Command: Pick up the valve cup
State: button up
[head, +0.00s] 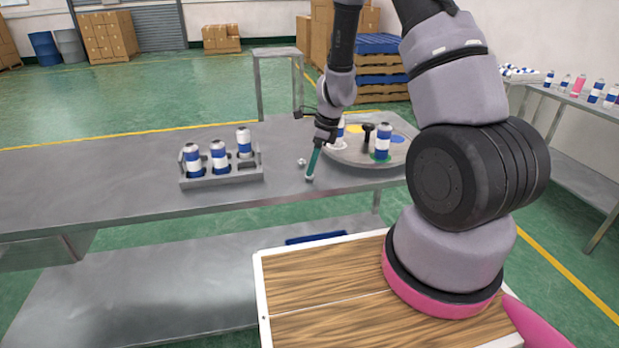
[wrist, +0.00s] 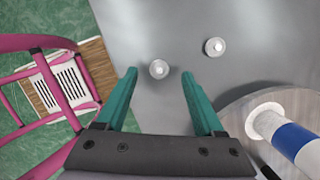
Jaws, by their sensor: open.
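Two small pale round valve cups, each with a central stem, lie on the grey metal table in the wrist view. One valve cup (wrist: 158,69) shows between the tips of my gripper (wrist: 160,73); the other valve cup (wrist: 214,47) lies up and to the right, outside the fingers. My gripper's green fingers are open, pointing down close to the tabletop, with nothing held. I cannot tell the exact height of the tips.
A round turntable (head: 352,159) with coloured spots carries blue-and-white cans (head: 383,141) right of my gripper. A grey rack (head: 222,177) with several cans stands to the left. The table (head: 100,185) is bare farther left.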

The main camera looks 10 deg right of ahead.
jog(key=shift+x, duration=1.45)
grip_shut()
jog(key=shift+s, duration=0.1)
